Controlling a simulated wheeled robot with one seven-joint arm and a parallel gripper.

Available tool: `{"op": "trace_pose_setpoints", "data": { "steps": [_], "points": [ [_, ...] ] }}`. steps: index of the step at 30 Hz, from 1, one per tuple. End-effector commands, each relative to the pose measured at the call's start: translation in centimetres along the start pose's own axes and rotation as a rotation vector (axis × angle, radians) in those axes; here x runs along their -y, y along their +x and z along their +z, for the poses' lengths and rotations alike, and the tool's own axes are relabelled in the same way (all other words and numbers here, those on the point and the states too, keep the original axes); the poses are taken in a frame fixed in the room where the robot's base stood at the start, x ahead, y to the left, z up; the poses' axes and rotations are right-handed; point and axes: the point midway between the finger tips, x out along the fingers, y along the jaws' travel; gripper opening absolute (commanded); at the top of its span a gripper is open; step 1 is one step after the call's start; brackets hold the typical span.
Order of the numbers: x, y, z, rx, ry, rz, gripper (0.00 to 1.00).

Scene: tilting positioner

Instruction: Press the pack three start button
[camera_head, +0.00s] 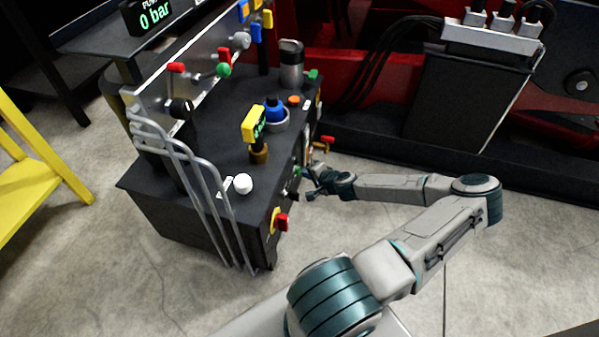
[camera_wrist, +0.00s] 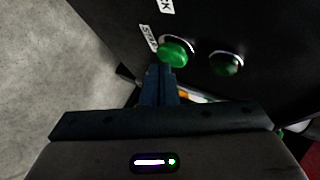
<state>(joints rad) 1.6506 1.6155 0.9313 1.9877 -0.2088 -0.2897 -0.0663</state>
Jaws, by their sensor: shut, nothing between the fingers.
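A bright green round button (camera_wrist: 176,52) in a metal ring sits on the black cabinet panel in the wrist view. A darker green button (camera_wrist: 226,64) is to its right. White labels (camera_wrist: 150,38) are partly cut off or hidden, so I cannot read which button is the pack three start. My gripper (camera_wrist: 162,72) is shut and empty, its fingertips at the lower left edge of the bright button; I cannot tell if they touch it. In the head view my gripper (camera_head: 304,178) is at the cabinet's right side face, and the buttons are mostly hidden.
A red-and-yellow valve (camera_head: 323,141) is beyond.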

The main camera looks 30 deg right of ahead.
Motion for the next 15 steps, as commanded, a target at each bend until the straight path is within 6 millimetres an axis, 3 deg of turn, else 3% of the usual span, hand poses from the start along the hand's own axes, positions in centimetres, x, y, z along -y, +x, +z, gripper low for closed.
{"op": "trace_pose_setpoints", "data": {
  "steps": [15],
  "points": [
    [0.33, 0.45, 0.33, 0.001, 0.000, 0.000, 0.00]
  ]
}}
